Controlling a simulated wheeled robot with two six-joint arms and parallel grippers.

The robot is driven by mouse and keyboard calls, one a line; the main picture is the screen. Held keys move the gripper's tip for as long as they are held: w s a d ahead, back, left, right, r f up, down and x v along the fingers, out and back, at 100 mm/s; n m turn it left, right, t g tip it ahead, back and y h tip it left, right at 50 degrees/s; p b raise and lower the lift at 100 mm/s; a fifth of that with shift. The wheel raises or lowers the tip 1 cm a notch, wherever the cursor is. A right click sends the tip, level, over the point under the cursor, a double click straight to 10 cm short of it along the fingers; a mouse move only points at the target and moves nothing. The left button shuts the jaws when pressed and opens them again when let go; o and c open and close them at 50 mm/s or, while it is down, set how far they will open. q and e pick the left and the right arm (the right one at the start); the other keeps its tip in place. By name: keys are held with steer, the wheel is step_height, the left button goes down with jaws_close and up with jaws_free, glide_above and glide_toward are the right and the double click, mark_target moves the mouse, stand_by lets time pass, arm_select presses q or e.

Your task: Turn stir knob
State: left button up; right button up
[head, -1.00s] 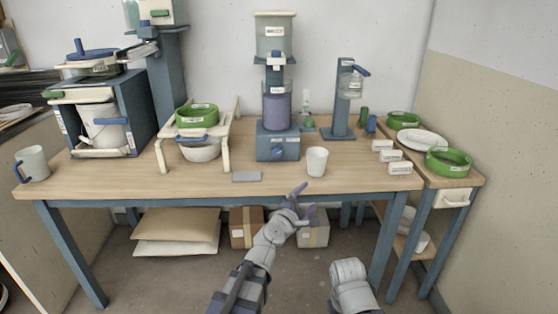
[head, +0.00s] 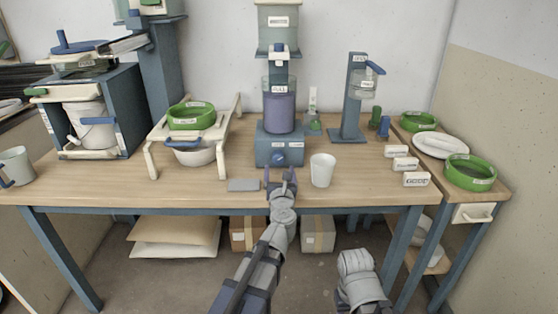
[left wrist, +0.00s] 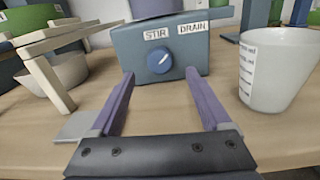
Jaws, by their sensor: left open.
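The stir knob (head: 279,159) is a round blue dial with a white pointer line on the front of the blue-grey mixer base (head: 263,149). In the left wrist view the knob (left wrist: 160,61) sits below the labels STIR and DRAIN, its pointer slanting up to the right. My left gripper (head: 281,172) is open at the table's front edge, just in front of the knob and apart from it. In the left wrist view its purple fingers (left wrist: 165,90) stand wide apart with the knob ahead between them. My right arm shows at the lower right; its fingertips cannot be made out.
A white cup (head: 322,170) stands close to the right of my left gripper. A flat grey plate (head: 243,185) lies to the left. A cream stand (head: 152,160) with a green-ringed bowl is further left. White labelled blocks (head: 416,179) lie to the right.

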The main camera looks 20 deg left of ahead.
mark_target(279, 159)
arm_select(q)
steer(key=x, duration=0.6)
steer(key=shift+w+a, duration=0.1)
steer(key=shift+w, duration=0.25)
jaws_close()
stand_by(0.3)
